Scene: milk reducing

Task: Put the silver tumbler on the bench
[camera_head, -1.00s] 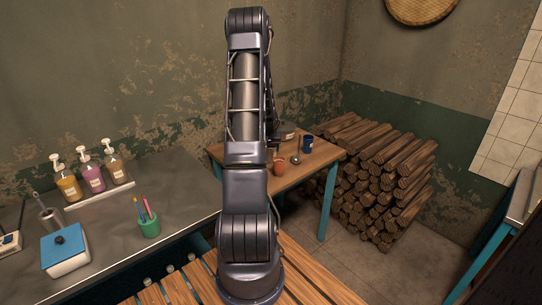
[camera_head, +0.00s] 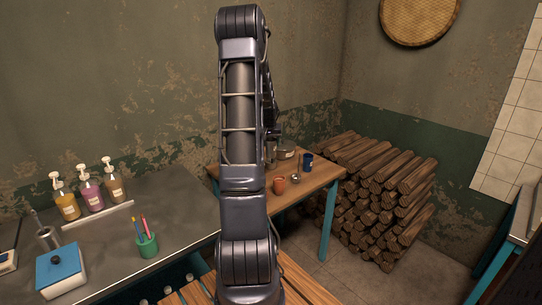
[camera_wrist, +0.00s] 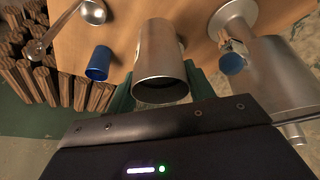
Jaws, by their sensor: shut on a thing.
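The silver tumbler (camera_wrist: 159,50) is in the middle of the wrist view, its open rim toward the camera. My gripper (camera_wrist: 160,92) is shut on it, with a green finger on either side. In the head view my arm hides the gripper and the tumbler. A wooden-topped table (camera_head: 312,178) with blue-green legs stands behind the arm. A slatted wooden surface (camera_head: 300,285) lies at the bottom. I cannot tell which of them is the bench.
An orange cup (camera_head: 279,185), a ladle (camera_head: 296,178), a dark blue cup (camera_head: 307,162) and a metal pot (camera_head: 287,151) stand on the table. A grey counter (camera_head: 185,225) at left holds pump bottles (camera_head: 90,188) and a green pen holder (camera_head: 147,245). Logs (camera_head: 375,200) are stacked at right.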

